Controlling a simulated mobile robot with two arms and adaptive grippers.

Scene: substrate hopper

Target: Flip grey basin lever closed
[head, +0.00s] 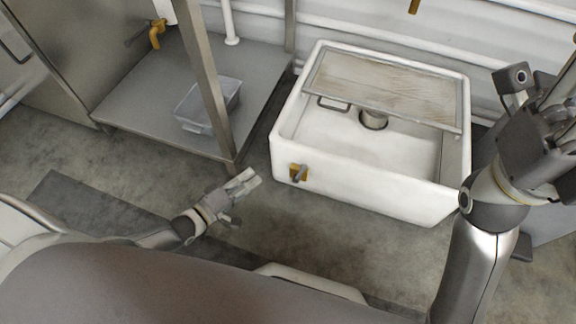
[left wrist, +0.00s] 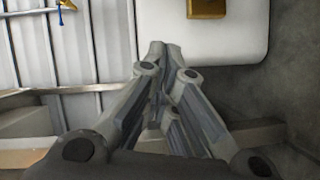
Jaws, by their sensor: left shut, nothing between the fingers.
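A white basin (head: 352,178) stands right of centre in the head view. In the left wrist view my left gripper's fingertips (left wrist: 158,48) meet in front of the white basin wall (left wrist: 225,38). The brass fitting (left wrist: 206,8) is cut off at that view's top edge. My right gripper (head: 556,112) is at the right edge, its fingertips unclear.
A framed wooden board (head: 385,88) lies across the back of the basin, above a drain (head: 373,119). A steel shelf (head: 135,100) with a post (head: 207,85) and a clear tub (head: 207,105) stands at left. Open floor (head: 255,225) lies before the basin.

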